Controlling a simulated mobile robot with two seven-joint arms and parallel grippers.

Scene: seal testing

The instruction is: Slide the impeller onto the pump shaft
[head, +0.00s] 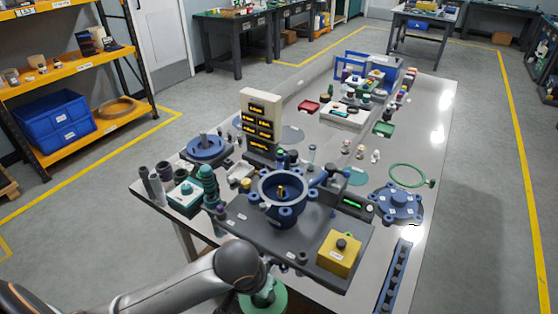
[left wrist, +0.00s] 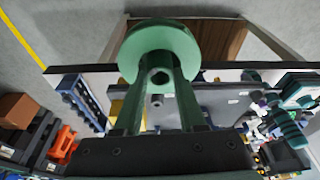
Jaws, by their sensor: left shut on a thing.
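The green impeller (head: 272,303) is a round disc with a hub, low in the middle of the head view, off the table's front edge. My left gripper (head: 262,284) is shut on its hub. In the left wrist view the disc (left wrist: 160,40) is beyond the fingertips (left wrist: 159,78), and a dark bore shows in the hub between them. The blue pump housing (head: 264,195) stands open on a dark base plate, farther back than the impeller and apart from it. My right gripper is not in view.
A yellow box with a black knob (head: 339,254) stands on the plate's right front corner. A stack of green rings (head: 209,183) is left of the housing. A blue flanged cover (head: 398,202) lies to the right. A cream panel with lit displays (head: 259,122) stands behind the housing.

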